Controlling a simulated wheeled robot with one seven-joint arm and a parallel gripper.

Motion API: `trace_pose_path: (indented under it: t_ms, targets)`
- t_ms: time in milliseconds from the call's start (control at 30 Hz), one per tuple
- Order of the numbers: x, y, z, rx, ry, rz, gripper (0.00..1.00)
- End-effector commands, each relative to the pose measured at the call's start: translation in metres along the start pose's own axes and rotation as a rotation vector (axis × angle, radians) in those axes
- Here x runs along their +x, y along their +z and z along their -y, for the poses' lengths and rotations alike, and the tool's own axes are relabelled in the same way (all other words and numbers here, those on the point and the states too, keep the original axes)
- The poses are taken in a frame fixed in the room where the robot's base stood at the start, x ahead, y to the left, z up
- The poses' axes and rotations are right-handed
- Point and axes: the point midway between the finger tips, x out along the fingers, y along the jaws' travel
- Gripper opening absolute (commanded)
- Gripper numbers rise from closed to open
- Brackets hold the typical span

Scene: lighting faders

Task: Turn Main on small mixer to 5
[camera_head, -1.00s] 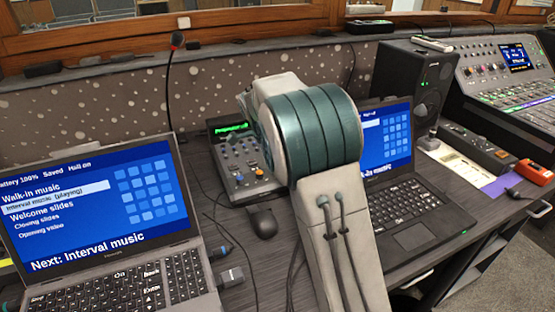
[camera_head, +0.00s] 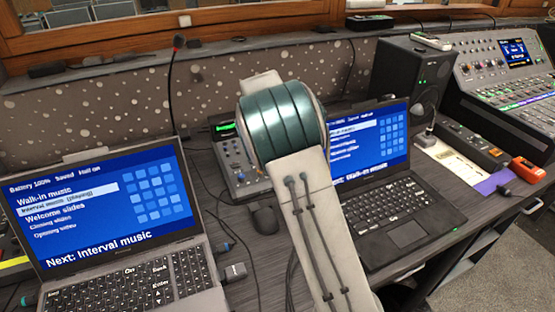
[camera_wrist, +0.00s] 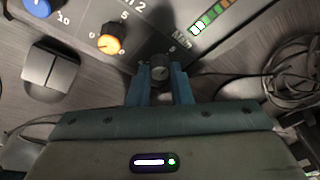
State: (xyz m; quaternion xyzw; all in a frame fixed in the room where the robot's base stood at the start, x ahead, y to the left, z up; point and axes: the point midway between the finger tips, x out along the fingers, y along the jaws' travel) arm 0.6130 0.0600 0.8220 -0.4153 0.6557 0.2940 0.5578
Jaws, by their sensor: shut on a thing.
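The small mixer (camera_head: 236,166) stands between the two laptops in the head view, and my arm hides its right part. In the wrist view its panel (camera_wrist: 150,20) fills the top. My gripper (camera_wrist: 160,80) has its two blue fingers on either side of a dark grey knob (camera_wrist: 160,68), shut on it. Lettering that looks like Main and a 5 stand just above this knob. The pointer's exact setting is too small to read. An orange knob (camera_wrist: 111,40) with 0, 5 and 10 marks sits to the left. My gripper is hidden in the head view.
A black mouse (camera_head: 264,219) lies in front of the mixer. A left laptop (camera_head: 110,205) and a right laptop (camera_head: 395,190) flank it. Coiled cables (camera_wrist: 290,65) lie right of the mixer in the wrist view. A speaker (camera_head: 412,85) stands behind the right laptop.

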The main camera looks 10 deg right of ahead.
Motion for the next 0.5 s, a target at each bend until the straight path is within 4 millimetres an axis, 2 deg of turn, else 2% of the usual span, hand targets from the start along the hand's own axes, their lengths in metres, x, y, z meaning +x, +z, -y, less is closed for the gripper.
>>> trace_pose_path:
  t_ms: [367,400,467,500]
  targets:
    - [-0.0001,0.0009,-0.0002,0.004,0.001,0.002,0.0]
    - [-0.0001,0.0009,-0.0002,0.003,0.001,0.002,0.21]
    - [-0.0001,0.0009,-0.0002,0.003,0.001,0.002,0.38]
    - [-0.0001,0.0008,-0.0002,0.003,0.001,0.002,0.4]
